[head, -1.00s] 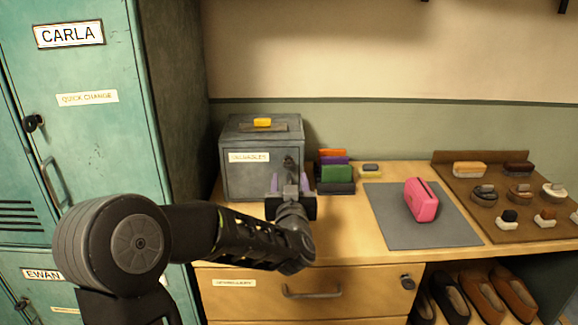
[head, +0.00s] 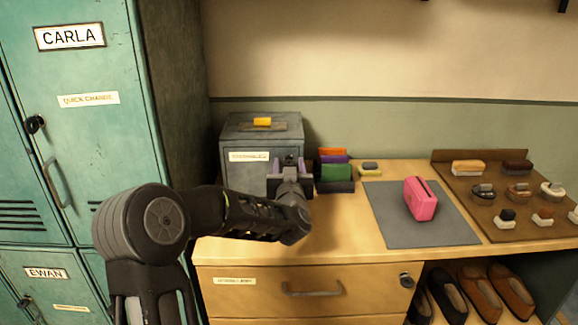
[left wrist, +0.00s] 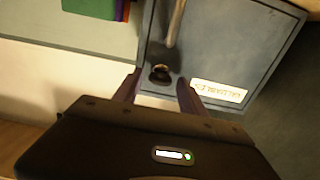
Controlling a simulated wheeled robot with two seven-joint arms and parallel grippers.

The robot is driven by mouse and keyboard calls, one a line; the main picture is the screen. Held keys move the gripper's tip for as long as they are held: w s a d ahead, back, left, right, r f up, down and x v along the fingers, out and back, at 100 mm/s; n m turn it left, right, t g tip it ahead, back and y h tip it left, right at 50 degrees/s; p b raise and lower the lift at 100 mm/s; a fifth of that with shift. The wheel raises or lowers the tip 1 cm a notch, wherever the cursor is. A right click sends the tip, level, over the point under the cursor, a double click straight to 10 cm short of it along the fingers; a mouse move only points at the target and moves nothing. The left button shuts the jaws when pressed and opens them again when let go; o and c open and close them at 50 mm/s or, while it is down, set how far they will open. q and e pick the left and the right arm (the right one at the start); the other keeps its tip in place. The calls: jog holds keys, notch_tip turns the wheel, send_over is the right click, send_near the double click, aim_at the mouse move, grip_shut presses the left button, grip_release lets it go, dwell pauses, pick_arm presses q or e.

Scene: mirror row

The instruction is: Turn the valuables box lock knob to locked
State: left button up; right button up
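The valuables box (head: 262,130) is a grey metal box standing at the left end of the wooden counter, with a white label on its front. Its dark round lock knob (left wrist: 160,74) shows in the left wrist view, with a bar handle (left wrist: 175,24) beside it. In the head view my left gripper hides the knob. My left gripper (head: 288,168) is at the right part of the box front. In the left wrist view the gripper (left wrist: 160,92) has its fingers apart, with the knob just beyond and between the tips. Contact cannot be told. My right gripper is not in view.
A yellow block (head: 262,121) sits on the box. An organiser of coloured cases (head: 335,172) stands close to its right. A pink case (head: 420,198) lies on a grey mat (head: 390,232). Brushes lie on a brown board (head: 440,168). Teal lockers (head: 85,130) stand left.

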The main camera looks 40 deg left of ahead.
pick_arm(q)
grip_shut()
dwell(0.3)
jog(key=shift+s+a+f+n+b, duration=0.1)
jog(key=shift+f+n+b, duration=0.05)
jog(key=shift+n+b, duration=4.45)
jog(key=shift+a+f+n+b, duration=0.1)
jog(key=shift+n+b, duration=4.3)
jog(key=shift+b, duration=0.25)
jog(key=shift+o, duration=0.6)
grip_release()
